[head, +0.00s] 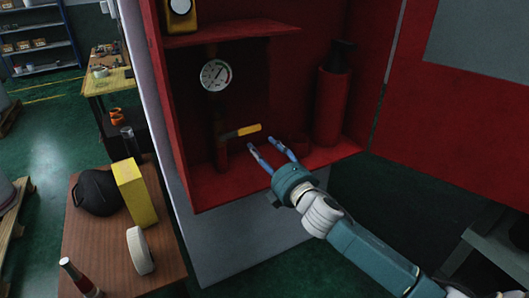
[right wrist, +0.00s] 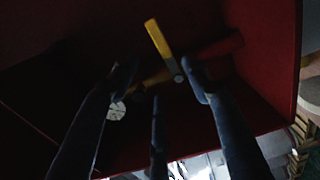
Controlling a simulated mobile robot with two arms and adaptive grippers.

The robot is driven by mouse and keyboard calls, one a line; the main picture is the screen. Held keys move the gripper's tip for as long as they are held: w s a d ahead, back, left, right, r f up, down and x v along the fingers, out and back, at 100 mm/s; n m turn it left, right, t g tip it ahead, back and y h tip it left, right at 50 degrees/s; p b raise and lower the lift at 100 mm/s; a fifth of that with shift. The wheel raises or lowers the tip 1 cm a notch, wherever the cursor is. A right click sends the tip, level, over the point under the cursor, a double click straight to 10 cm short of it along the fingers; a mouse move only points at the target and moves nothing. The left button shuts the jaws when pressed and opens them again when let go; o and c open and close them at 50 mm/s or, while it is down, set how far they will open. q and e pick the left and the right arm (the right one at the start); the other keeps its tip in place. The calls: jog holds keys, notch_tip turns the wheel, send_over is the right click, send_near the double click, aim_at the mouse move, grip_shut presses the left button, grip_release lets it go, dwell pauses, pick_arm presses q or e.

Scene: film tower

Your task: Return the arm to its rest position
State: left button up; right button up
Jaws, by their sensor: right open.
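My right gripper (head: 268,152) is open in the head view. It reaches into the red cabinet (head: 250,190) from the lower right, with its fingertips just right of a yellow-handled valve lever (head: 247,130). In the right wrist view, the fingers of the right gripper (right wrist: 158,85) are spread apart, and the yellow lever (right wrist: 158,38) shows beyond them. I cannot tell whether a finger touches the valve. Nothing shows between the fingers in the head view. My left gripper is not in view.
A gauge (head: 216,75) is above the lever, and a red cylinder (head: 332,103) stands at right inside the cabinet. The open red door (head: 455,130) is at right. A wooden table (head: 150,262) at left holds a yellow box (head: 134,192), a black object and a white roll.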

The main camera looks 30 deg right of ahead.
dwell(0.3)
jog(key=s+d+f+m+g+h, duration=0.1)
jog(key=s+d+f+m+g, duration=0.15)
jog(key=f, duration=0.95)
jog(key=s+d+f+m+g+h, duration=0.1)
jog(key=d+f+m+g, duration=0.15)
jog(key=f, duration=0.95)
jog(key=s+a+f+m+g, duration=0.1)
jog(key=s+f+m+g, duration=0.1)
jog(key=s+f, duration=0.65)
jog(key=s+f+m+g, duration=0.2)
jog(key=s+f, duration=0.2)
jog(key=f, duration=0.9)
jog(key=s+a+f+m+g, duration=0.2)
jog(key=s+f, duration=0.6)
jog(key=s, duration=0.2)
jog(key=s+a+f+m+g, duration=0.2)
jog(key=s+f, duration=0.6)
jog(key=s, duration=0.3)
jog(key=s+a+f+m+g, duration=0.1)
jog(key=s+a+f+g, duration=0.1)
jog(key=s, duration=0.8)
jog(key=s+a+f+m+g+y, duration=0.1)
jog(key=s+a+f, duration=0.3)
jog(key=s, duration=0.6)
jog(key=shift+s+a+m+g, duration=0.35)
jog(key=shift+m+g, duration=0.15)
jog(key=shift+m, duration=0.1)
